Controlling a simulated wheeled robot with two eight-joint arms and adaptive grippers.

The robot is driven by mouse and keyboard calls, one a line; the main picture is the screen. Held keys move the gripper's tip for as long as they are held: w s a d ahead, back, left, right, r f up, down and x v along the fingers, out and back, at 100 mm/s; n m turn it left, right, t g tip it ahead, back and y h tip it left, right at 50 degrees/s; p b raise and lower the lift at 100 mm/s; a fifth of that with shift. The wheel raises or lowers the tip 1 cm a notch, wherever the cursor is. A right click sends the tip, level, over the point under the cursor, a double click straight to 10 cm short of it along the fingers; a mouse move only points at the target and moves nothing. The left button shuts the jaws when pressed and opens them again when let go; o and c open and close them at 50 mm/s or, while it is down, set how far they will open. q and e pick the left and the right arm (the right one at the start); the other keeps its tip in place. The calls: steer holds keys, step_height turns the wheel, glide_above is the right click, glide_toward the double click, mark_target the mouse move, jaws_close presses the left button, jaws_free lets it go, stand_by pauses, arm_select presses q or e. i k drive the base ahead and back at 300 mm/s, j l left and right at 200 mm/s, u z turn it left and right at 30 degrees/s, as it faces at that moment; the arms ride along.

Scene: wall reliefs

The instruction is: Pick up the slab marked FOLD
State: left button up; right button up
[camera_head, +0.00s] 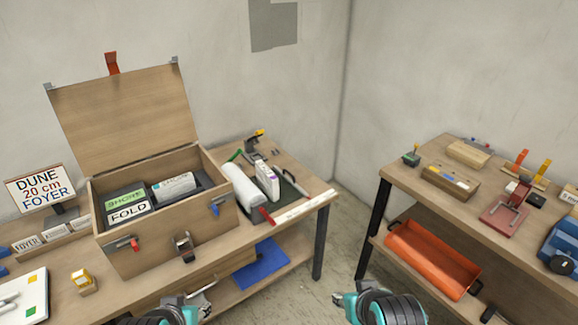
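The slab marked FOLD (128,212) lies inside the open wooden box (172,237) on the left bench, its white label facing me near the box's front left. A slab with a green label (124,196) lies right behind it, its lettering hard to read. A light grey roll-like piece (173,185) lies to their right in a dark insert. My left gripper (203,294) is at the bottom edge, in front of the bench and well apart from the box. My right gripper (340,298) is at the bottom centre, over the floor gap. Both show only partly; I see nothing held.
The box lid (126,118) stands open at the back. A white roll (243,188) and tools lie right of the box. The right bench (413,182) holds fixtures, with an orange tray (432,257) below. Floor shows between the benches.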

mark_target(269, 182)
steer(key=i+j, duration=0.1)
steer(key=j, duration=0.85)
steer(key=i+j, duration=0.15)
steer(key=j, duration=0.35)
steer(key=i+j, duration=0.1)
steer(key=j, duration=0.85)
steer(key=i, duration=0.05)
